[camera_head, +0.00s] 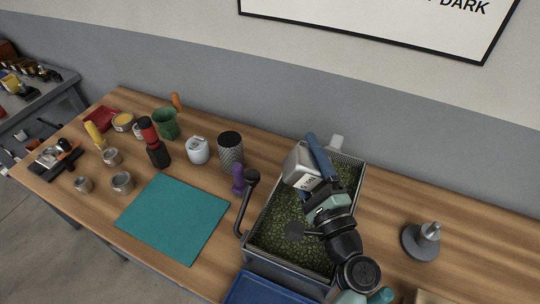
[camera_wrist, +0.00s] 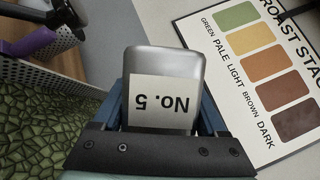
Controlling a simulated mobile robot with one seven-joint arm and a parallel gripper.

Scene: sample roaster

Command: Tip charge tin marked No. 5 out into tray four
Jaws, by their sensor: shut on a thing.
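My gripper (camera_head: 314,172) is shut on a grey metal tin (camera_head: 297,160). In the wrist view the tin (camera_wrist: 160,62) fills the jaws, and its white label reads "No. 5", upside down in that picture. The tin is held above a long metal tray (camera_head: 357,165), over its far part. Green beans cover the tray's floor; they also show in the wrist view (camera_wrist: 40,130). No number can be read on the tray. The tin's inside is hidden, and no beans are seen falling from it.
A black curved handle (camera_head: 245,205) and a purple object (camera_head: 238,180) stand left of the tray. A perforated dark cup (camera_head: 230,148), white canister (camera_head: 198,150) and green cup (camera_head: 165,124) stand further left. The teal mat (camera_head: 174,218) is bare. A grey stand (camera_head: 421,240) is at right.

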